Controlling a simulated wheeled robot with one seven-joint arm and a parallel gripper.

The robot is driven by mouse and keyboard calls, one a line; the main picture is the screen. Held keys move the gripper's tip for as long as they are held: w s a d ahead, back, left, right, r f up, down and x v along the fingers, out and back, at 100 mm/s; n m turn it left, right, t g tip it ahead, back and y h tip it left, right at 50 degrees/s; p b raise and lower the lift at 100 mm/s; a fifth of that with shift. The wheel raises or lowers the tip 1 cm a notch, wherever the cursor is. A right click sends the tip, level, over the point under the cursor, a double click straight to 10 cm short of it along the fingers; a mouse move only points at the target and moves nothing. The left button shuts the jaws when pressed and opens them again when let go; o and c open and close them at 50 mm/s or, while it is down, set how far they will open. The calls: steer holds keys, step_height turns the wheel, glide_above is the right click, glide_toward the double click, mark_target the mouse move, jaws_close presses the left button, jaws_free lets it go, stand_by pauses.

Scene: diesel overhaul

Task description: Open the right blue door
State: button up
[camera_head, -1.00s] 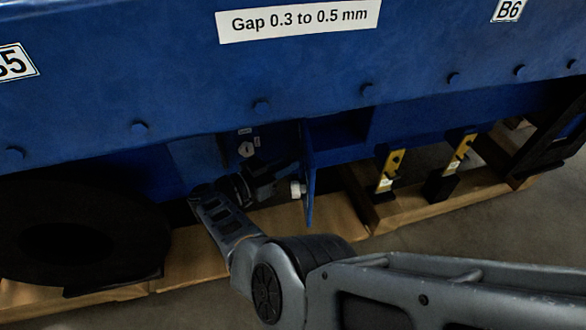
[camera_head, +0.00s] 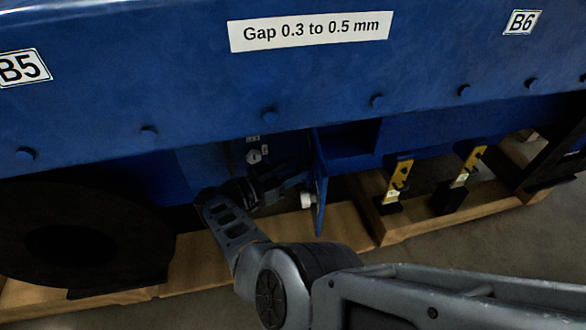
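The blue door (camera_head: 321,190) stands swung out from the blue machine, seen nearly edge-on, below the big blue beam. A white knob (camera_head: 307,200) sticks out from its left face. My gripper (camera_head: 292,182) is just left of the door, near the knob and in front of the opening. The gripper is dark and small in shadow. I cannot tell whether its fingers are open or touch the door.
The blue beam (camera_head: 190,90) with bolts and labels overhangs the opening. A large dark round part (camera_head: 85,240) lies at left on wooden pallet boards (camera_head: 345,222). Two yellow brackets (camera_head: 398,178) on dark blocks stand at right. Bare floor shows in front.

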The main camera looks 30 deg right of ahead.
steer(key=shift+f, duration=0.1)
steer(key=a+b, duration=0.2)
steer(key=a, duration=0.5)
steer(key=shift+s+a, duration=0.2)
steer(key=shift+a, duration=0.2)
steer(key=shift+a, duration=0.1)
